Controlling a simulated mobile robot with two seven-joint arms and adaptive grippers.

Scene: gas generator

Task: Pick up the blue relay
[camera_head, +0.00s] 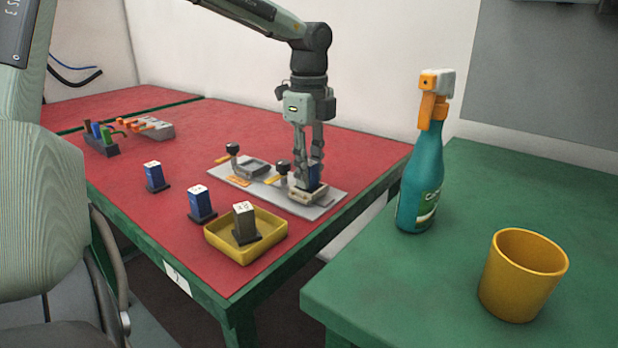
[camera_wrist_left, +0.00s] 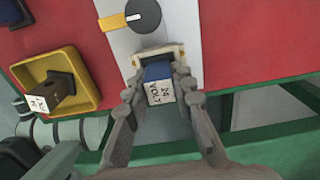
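A blue relay (camera_head: 313,176) with a white top stands upright in the right-hand socket (camera_head: 306,195) of a light grey plate (camera_head: 325,207). The left wrist view shows this relay (camera_wrist_left: 159,82) with its "24 VOLT" label facing the camera. My left gripper (camera_head: 309,178) points down over it, with one finger on each side; in the wrist view the fingertips (camera_wrist_left: 160,80) close against its sides. The relay's lower part is hidden in the socket. Two more blue relays stand on the red table, one left (camera_head: 154,177) and one nearer (camera_head: 201,204). My right gripper is not in view.
A yellow tray (camera_head: 217,243) holds a brownish relay (camera_head: 245,223). Black-knobbed switches (camera_head: 284,167) stand on the plate beside my gripper. A spray bottle (camera_head: 420,190) and a yellow cup (camera_head: 512,290) stand on the green table. Tools (camera_head: 100,140) lie at the back left.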

